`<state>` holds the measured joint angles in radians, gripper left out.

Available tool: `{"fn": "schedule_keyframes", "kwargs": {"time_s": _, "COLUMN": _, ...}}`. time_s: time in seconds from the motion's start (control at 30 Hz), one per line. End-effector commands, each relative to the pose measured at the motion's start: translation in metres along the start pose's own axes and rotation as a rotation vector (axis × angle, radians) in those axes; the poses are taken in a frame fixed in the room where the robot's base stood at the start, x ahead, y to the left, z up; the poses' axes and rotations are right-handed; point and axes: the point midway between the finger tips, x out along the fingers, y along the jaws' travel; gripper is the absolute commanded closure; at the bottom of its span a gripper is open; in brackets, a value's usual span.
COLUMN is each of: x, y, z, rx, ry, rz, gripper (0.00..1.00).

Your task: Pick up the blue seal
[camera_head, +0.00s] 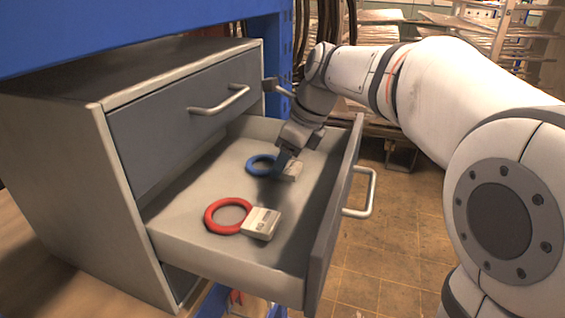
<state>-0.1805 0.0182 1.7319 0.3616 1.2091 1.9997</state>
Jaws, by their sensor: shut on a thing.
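The blue seal (254,160) is a blue ring with a pale block-shaped tag (292,172) at its right. It is in the open lower drawer (180,218), towards the back. My gripper (283,162) reaches down into the drawer from above and is shut on the blue seal near where ring and tag meet. The fingers hide part of the seal. I cannot tell whether the seal still touches the drawer floor.
A red seal (213,228) with a pale tag (262,224) lies nearer in the same drawer. The drawer front with its handle (371,192) stands at the right. The upper drawer (170,125) is shut. A blue beam (130,32) crosses above the cabinet.

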Motion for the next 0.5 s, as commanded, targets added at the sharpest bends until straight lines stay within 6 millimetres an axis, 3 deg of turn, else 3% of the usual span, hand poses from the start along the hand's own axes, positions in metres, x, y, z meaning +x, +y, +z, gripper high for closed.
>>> {"fn": "schedule_keyframes", "kwargs": {"time_s": 0.17, "x": -0.008, "y": 0.004, "z": 0.003, "rx": 0.000, "ry": -0.001, "rz": -0.002, "gripper": 0.78}}
{"fn": "schedule_keyframes", "kwargs": {"time_s": 0.5, "x": -0.060, "y": 0.003, "z": 0.025, "rx": -0.001, "ry": -0.002, "rz": -0.004, "gripper": 0.78}}
